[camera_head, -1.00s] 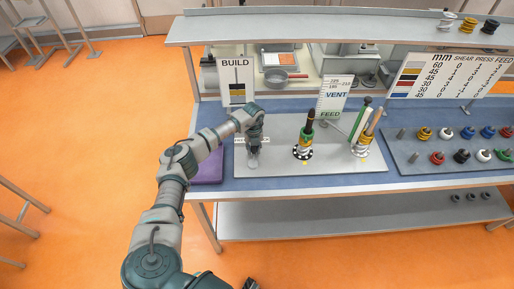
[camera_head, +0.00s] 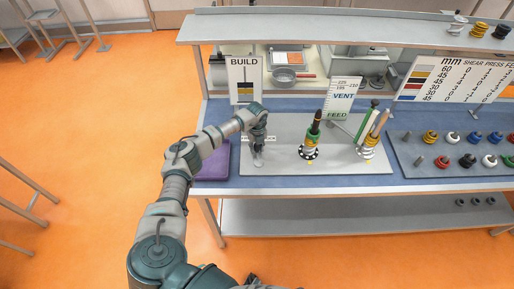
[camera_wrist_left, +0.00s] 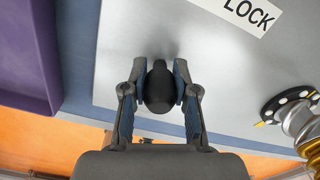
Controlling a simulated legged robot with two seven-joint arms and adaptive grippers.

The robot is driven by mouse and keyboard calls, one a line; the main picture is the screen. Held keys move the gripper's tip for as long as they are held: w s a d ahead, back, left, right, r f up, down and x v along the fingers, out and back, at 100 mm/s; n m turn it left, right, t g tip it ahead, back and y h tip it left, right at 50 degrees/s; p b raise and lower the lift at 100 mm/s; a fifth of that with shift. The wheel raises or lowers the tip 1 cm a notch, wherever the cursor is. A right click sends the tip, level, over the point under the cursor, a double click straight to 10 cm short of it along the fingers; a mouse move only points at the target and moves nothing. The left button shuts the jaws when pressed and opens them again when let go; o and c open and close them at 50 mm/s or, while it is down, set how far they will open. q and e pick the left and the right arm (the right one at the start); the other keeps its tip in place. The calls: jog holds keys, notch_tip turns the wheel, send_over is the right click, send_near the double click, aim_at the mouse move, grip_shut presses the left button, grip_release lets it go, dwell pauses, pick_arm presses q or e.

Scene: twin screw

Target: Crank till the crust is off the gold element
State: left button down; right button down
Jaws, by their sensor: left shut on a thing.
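My left gripper (camera_head: 258,150) is over the left end of the grey plate (camera_head: 280,181) on the bench. In the left wrist view the left gripper (camera_wrist_left: 159,85) is shut on a dark rounded knob (camera_wrist_left: 159,92), with a finger on each side. What is under the knob is hidden. To its right a post stack (camera_head: 312,136) with green, yellow and dark parts stands on a black-and-white dial (camera_head: 308,153). In the left wrist view a gold coiled part (camera_wrist_left: 306,128) shows beside that dial (camera_wrist_left: 288,104). I cannot make out a crust. My right gripper is not in view.
A purple tray (camera_head: 213,165) lies left of the plate. A BUILD sign (camera_head: 244,78) stands behind. A rack of coloured spools (camera_head: 447,161) fills the right side.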

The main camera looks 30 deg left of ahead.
pick_arm(q)
jog(key=c, duration=0.9)
grip_release()
jog(key=shift+f, duration=0.15)
notch_tip(320, 180, up, 12)
jog(key=shift+w+a+f, duration=0.1)
